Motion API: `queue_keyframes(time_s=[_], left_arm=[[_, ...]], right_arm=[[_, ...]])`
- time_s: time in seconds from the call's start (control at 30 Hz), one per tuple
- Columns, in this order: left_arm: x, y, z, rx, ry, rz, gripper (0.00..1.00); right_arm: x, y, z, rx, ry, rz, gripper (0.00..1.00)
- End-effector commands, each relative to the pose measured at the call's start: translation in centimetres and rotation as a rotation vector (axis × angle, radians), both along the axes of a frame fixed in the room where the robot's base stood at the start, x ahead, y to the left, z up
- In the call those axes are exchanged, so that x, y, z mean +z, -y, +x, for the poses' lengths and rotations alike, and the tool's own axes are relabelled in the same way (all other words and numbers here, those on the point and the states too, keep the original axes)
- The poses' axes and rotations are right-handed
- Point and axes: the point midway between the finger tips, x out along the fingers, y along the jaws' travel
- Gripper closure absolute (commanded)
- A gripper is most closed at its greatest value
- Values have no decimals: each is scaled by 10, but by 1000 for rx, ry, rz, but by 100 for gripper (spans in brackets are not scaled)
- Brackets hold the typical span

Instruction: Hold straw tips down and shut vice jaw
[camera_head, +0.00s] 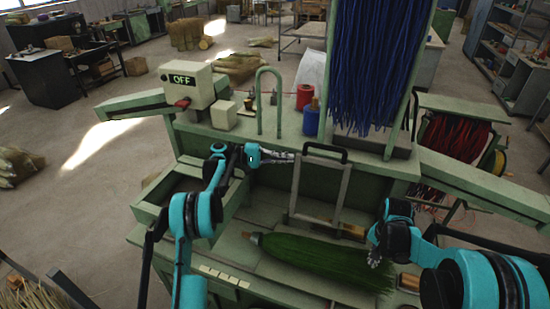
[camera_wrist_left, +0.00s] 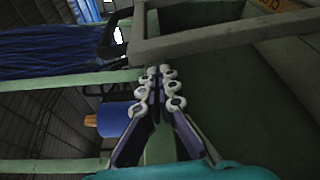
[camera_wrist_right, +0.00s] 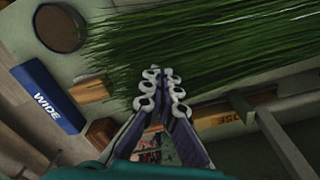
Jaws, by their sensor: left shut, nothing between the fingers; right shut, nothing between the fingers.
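The green straw bundle (camera_head: 315,262) lies on the bench, its bound end at the left and its loose tips fanned out at the right. A raised grey metal frame with a black top handle (camera_head: 325,152), seemingly the vice jaw, stands behind the straw. My left gripper (camera_head: 290,157) is shut and empty just left of the frame's upper part; the frame's bar (camera_wrist_left: 225,33) also shows in the left wrist view. My right gripper (camera_head: 375,260) is shut and empty by the tips; in the right wrist view the straw (camera_wrist_right: 210,45) spreads just beyond its fingertips. I cannot tell whether they touch.
A control box reading OFF (camera_head: 186,82), a green hoop (camera_head: 270,75), spools and hanging blue strands (camera_head: 375,60) line the back. An open drawer (camera_head: 190,190) is at left.

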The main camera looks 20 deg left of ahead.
Motion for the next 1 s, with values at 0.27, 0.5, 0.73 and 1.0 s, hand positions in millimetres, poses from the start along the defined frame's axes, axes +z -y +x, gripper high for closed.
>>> queue_keyframes(time_s=[0.27,0.5,0.73,1.0], left_arm=[[-1,19,7,0,0,0,100],[-1,19,7,1,0,0,100],[0,19,2,1,20,0,100],[5,18,-30,1,151,0,100]], right_arm=[[0,0,0,0,0,0,100],[0,0,0,0,0,0,100],[0,0,0,0,0,0,100],[0,0,0,0,0,0,100]])
